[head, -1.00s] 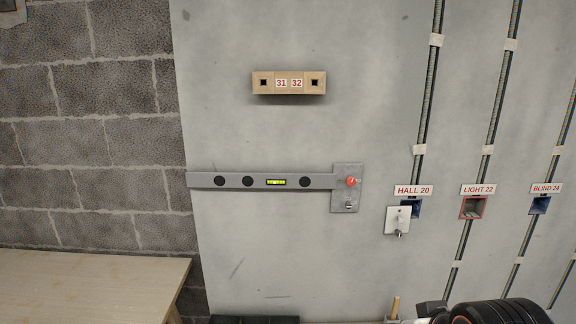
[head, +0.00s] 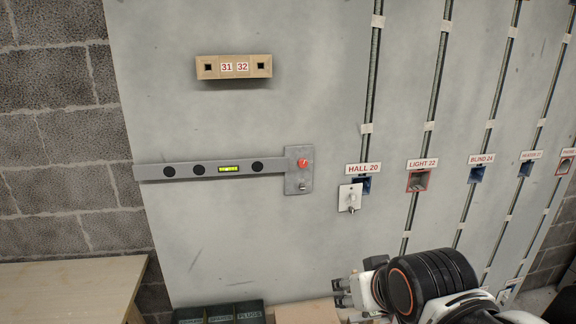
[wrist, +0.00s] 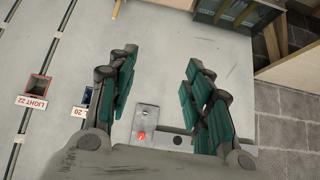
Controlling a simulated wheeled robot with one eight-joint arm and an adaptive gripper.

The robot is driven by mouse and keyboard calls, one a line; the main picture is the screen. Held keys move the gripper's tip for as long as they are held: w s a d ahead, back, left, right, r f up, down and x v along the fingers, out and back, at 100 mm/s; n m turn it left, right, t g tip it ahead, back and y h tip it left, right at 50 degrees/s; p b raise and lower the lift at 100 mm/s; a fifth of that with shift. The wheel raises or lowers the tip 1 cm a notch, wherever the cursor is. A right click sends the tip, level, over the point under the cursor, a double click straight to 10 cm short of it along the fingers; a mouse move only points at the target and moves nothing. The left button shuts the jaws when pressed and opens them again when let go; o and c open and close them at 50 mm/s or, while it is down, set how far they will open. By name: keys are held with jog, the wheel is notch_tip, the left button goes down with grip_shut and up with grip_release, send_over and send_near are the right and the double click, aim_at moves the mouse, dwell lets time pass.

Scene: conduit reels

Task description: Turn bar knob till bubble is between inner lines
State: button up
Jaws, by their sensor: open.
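A grey level bar (head: 213,170) with round dark holes and a yellow-green vial (head: 228,169) is mounted on the wall. The bubble is too small to place against the lines. The red knob (head: 303,163) sits on a metal plate (head: 299,182) at the bar's right end. My gripper (head: 339,293) is low and right of the knob, apart from it. In the wrist view my gripper (wrist: 160,90) is open and empty, its green-padded fingers spread. The knob (wrist: 141,136) shows there upside down, beyond the fingers; part of the bar is hidden by the gripper.
A wooden block labelled 31 and 32 (head: 234,67) is above the bar. A HALL 20 box with a white switch plate (head: 349,197) and a LIGHT 22 box (head: 418,181) are to the right. A bin (head: 220,314) and a wooden table (head: 70,285) are below. The wall around the knob is clear.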

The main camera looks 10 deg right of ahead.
jog(key=w+r+m+t, duration=0.1)
jog(key=w+r+t, duration=0.15)
jog(key=w, duration=0.55)
jog(key=w+r+t, duration=0.2)
jog(key=w+r, duration=0.1)
jog(key=w, duration=0.5)
jog(key=t, duration=0.5)
send_near(303, 164)
jog(key=w+b, duration=0.2)
jog(key=w, duration=0.7)
jog(key=shift+w+d+f, duration=0.1)
jog(key=c, duration=1.1)
